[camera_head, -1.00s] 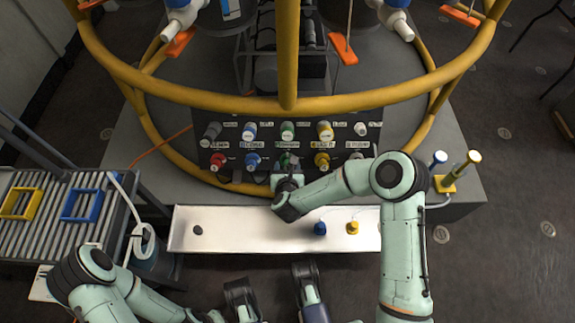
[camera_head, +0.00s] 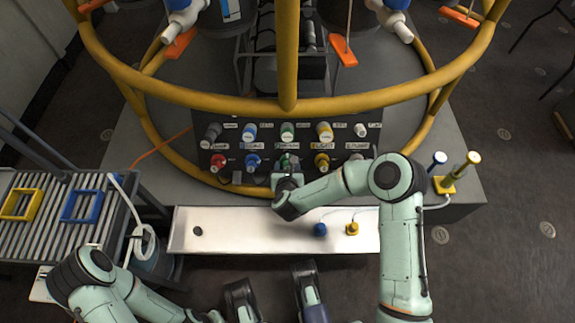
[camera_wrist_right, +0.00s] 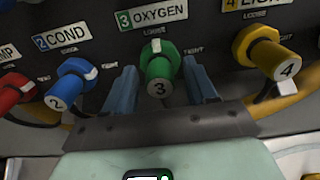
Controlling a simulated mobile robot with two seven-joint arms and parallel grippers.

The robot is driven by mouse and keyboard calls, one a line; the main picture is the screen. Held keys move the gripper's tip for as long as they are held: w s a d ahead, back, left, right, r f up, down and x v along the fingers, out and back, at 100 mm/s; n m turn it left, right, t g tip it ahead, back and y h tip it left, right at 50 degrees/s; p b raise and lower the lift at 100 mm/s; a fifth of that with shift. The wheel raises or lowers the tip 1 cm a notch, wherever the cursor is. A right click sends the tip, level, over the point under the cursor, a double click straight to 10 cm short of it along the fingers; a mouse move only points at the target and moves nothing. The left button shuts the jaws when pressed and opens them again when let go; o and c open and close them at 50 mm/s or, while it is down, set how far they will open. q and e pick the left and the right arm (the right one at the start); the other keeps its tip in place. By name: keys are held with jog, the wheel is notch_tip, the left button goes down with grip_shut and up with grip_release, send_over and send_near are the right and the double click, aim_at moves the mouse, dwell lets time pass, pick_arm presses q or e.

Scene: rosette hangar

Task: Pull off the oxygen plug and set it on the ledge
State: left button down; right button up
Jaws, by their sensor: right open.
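The oxygen plug (camera_wrist_right: 160,75) is green, marked 3, and sits in the panel under the OXYGEN label in the right wrist view. In the head view the green plug (camera_head: 286,161) shows just beyond my right gripper (camera_head: 287,176). In the right wrist view the two blue fingers of my right gripper (camera_wrist_right: 162,92) stand apart, one on each side of the plug, with gaps visible. The ledge (camera_head: 255,232) is a pale shelf below the panel.
A blue plug (camera_wrist_right: 71,84) and a yellow plug (camera_wrist_right: 268,54) flank the green one. On the ledge are a dark cap (camera_head: 197,231), a blue piece (camera_head: 320,229) and a yellow piece (camera_head: 352,228). The ledge's middle is clear. A yellow rail (camera_head: 200,99) crosses above the panel.

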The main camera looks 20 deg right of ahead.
dwell(0.6)
grip_shut()
jog(key=shift+s+r, duration=0.1)
jog(key=shift+p+v, duration=2.3)
jog(key=shift+v, duration=0.55)
